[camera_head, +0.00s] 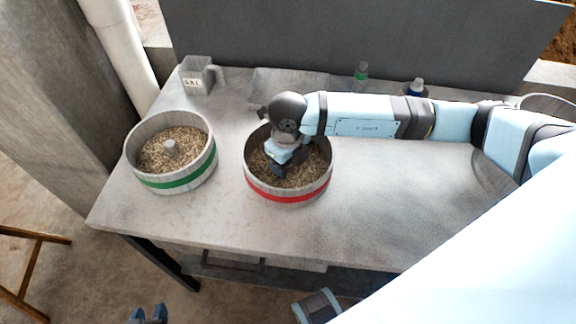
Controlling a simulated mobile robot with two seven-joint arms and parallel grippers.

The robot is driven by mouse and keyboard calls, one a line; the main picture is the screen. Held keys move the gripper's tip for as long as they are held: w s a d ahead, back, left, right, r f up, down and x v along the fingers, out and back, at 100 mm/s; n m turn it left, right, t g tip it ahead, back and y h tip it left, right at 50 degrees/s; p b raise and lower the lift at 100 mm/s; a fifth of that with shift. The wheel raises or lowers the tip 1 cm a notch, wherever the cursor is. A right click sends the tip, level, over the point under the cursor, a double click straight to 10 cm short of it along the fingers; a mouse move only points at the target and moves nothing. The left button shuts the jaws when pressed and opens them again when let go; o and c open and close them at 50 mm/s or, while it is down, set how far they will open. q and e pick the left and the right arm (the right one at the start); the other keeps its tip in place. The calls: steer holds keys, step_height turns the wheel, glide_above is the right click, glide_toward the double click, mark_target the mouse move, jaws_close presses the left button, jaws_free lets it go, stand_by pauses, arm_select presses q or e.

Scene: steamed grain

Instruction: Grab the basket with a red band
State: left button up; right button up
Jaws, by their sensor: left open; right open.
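The basket with a red band (290,199) is a round, pale wooden tub of grain in the middle of the table. My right arm reaches in from the right, above the table. My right gripper (279,172) points down inside this basket, over the grain, and is open. Its fingertips are small and dark, and I cannot tell whether they touch the grain. My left gripper (148,315) shows only its fingertips at the bottom edge, below the table's front and far from the basket. It is open and empty.
A basket with a green band (180,184) stands to the left, holding grain and a small grey knob. The table (390,215) is clear right of the red-banded basket.

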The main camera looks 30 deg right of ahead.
jaws_close()
steer(key=shift+r, duration=0.2)
stand_by(0.3)
